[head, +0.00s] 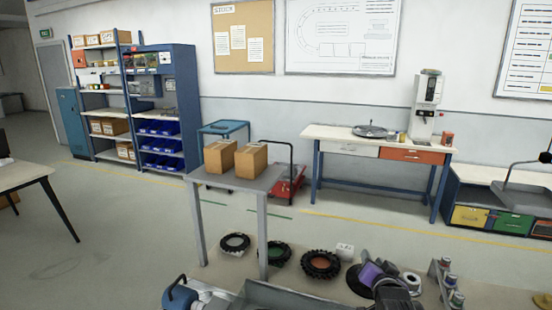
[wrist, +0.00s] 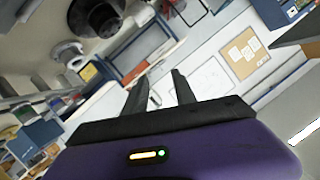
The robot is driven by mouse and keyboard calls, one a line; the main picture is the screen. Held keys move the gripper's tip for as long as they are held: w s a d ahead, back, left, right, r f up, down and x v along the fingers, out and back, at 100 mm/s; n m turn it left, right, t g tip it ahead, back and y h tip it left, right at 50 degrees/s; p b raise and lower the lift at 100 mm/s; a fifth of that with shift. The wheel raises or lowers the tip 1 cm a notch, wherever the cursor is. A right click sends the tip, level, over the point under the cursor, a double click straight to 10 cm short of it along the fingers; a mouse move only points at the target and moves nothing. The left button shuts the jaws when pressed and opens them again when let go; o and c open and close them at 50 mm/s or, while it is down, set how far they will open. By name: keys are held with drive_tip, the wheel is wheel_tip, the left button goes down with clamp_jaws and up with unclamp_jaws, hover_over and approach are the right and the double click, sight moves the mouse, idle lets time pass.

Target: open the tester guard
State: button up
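A white upright machine (head: 427,95) stands at the right end of the far workbench in the head view. It may be the tester, but I cannot make out a guard on it or tell whether one is open or shut. My gripper (wrist: 160,84) shows in the wrist view with its two dark fingers apart and nothing between them. Its purple body also shows low in the head view. My gripper is well away from the machine, on the near side of the floor.
The workbench (head: 345,134) carries a dark round disc (head: 370,131) and small cans. A grey table (head: 263,182) with two cardboard boxes stands nearer, left of centre. Several tyres lie low in the picture. Open floor lies at left.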

drive_tip(key=s+f+n+t, duration=0.1)
drive_tip(key=s, duration=0.6)
drive_tip(key=s+a+f+n+t+b, duration=0.1)
drive_tip(key=s+f+n, duration=0.1)
drive_tip(key=s, duration=0.5)
drive_tip(key=s+a+f+n+t, duration=0.1)
drive_tip(key=s+n, duration=0.1)
drive_tip(key=s, duration=0.5)
drive_tip(key=shift+f+y, duration=0.2)
drive_tip(key=shift+y, duration=0.2)
drive_tip(key=s+a+n+g+b, duration=0.1)
drive_tip(key=s+a+b, duration=0.1)
drive_tip(key=s, duration=1.7)
drive_tip(key=s+a+n+g+y+b, duration=0.1)
drive_tip(key=s+a+b, duration=0.1)
drive_tip(key=s, duration=1.7)
drive_tip(key=shift+a+g+y, duration=0.3)
drive_tip(key=shift+a+g, duration=0.1)
drive_tip(key=shift+a, duration=0.1)
drive_tip(key=shift+a, duration=0.1)
